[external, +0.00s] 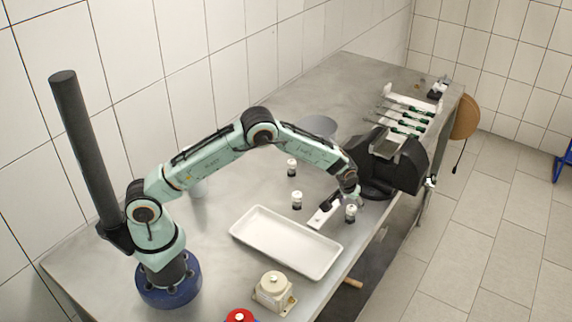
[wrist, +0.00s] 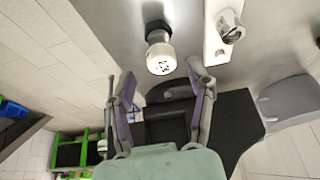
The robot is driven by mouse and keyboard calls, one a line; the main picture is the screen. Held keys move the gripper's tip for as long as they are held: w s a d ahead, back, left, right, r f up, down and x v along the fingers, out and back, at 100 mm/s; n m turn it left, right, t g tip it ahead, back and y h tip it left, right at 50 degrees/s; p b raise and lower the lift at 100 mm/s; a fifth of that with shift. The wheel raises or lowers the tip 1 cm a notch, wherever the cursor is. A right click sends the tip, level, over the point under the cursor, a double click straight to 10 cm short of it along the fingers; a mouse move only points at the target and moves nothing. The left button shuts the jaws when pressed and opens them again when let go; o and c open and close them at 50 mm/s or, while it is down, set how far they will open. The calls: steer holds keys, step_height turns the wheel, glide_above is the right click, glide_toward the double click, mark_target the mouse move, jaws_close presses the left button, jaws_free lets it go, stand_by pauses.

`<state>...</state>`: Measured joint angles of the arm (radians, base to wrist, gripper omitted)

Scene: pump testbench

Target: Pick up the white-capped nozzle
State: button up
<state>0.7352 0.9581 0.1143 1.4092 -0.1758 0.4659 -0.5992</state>
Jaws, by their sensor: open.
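A white-capped nozzle (wrist: 160,52) with a dark lower part stands on the metal table, ahead of my fingers in the wrist view. In the external view the nearest white-capped nozzle (external: 351,213) stands at the table's front edge, close beside my gripper (external: 342,201). Two similar white-capped nozzles, one (external: 297,200) nearer and one (external: 292,168) farther back, stand left of my gripper. In the wrist view my gripper (wrist: 161,70) is open, its two fingers spread and nothing between them. I cannot tell its exact height above the table.
A white plate with a metal fitting (wrist: 222,38) lies right beside the nozzle in the wrist view. An empty white tray (external: 285,243) lies left of my gripper. A black machine (external: 400,165) stands close on the right. A beige device (external: 273,291) and red button (external: 240,315) sit in front.

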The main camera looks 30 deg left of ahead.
mark_target(351, 207)
steer(key=x, duration=0.5)
steer(key=shift+a+f, duration=0.1)
steer(key=shift+f, duration=0.15)
steer(key=shift+c, duration=0.3)
jaws_close()
